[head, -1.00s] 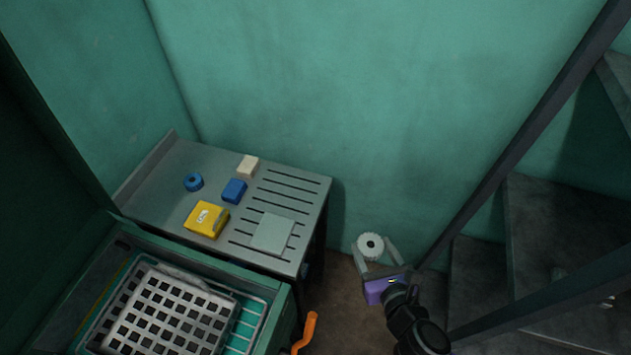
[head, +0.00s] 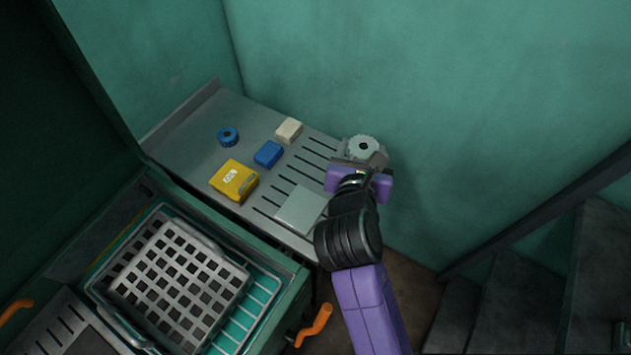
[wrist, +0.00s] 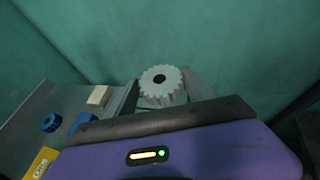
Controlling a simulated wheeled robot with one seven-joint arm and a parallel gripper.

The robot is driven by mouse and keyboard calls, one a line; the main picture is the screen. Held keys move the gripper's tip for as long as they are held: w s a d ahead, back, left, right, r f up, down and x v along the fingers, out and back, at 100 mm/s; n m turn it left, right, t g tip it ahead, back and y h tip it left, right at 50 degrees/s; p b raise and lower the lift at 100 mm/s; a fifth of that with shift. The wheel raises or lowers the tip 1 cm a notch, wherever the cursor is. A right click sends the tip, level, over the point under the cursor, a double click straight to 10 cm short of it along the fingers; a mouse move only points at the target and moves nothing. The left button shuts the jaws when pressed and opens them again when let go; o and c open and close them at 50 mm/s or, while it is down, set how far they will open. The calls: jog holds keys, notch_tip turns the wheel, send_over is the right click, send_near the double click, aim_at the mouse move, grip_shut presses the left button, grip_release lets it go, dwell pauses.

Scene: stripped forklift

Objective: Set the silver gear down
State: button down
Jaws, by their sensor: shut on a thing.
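The silver gear (head: 362,147) is a toothed grey disc with a dark centre hole. It is held by my gripper (head: 362,155) at the back right end of the grey metal counter (head: 185,150). My gripper is shut on it; my purple wrist and black arm joint hide part of the fingers. The gear also shows in the wrist view (wrist: 161,78), just beyond the wrist body, with the counter to its left. Whether the gear touches the counter, I cannot tell.
On the counter are a blue ring (head: 228,137), a yellow box (head: 234,180), a blue block (head: 268,153), a cream block (head: 289,130) and a flat pale plate (head: 301,207). A perforated basket (head: 180,270) stands front left. The wall is close behind; dark stairs (head: 490,300) are at right.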

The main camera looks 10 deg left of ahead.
jog(key=w+a+r, duration=0.2)
jog(key=a+r, duration=0.5)
jog(key=r, duration=0.5)
jog(key=f, duration=1)
jog(key=s+f, duration=0.1)
jog(key=f, duration=0.5)
jog(key=shift+d, duration=0.1)
jog(key=shift+f, duration=2.5)
jog(key=shift+f, duration=0.1)
jog(key=shift+c, duration=1.9)
grip_release()
jog(key=shift+f, duration=0.1)
